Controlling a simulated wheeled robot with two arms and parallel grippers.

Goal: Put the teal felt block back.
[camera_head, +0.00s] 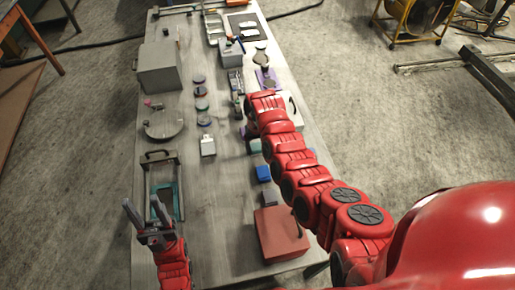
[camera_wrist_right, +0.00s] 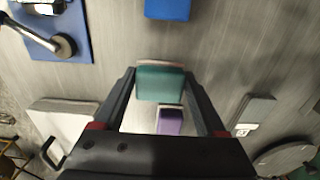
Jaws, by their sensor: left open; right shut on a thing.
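The teal felt block (camera_wrist_right: 160,86) sits between the fingertips of my right gripper (camera_wrist_right: 160,78) in the right wrist view, and the gripper is shut on it. It has a pale edge along its top. In the head view a teal patch (camera_head: 256,146) shows beside my right arm, whose gripper is mostly hidden. A small purple block (camera_wrist_right: 170,122) lies just below the teal block in the wrist view. My left gripper (camera_head: 142,206) is open and empty at the table's front left, by a dark-handled frame (camera_head: 151,190).
A white handled case (camera_head: 292,110) is beside my right arm. A grey box (camera_head: 158,68) and round plate (camera_head: 163,124) stand left. The front middle of the table (camera_head: 215,200) is clear.

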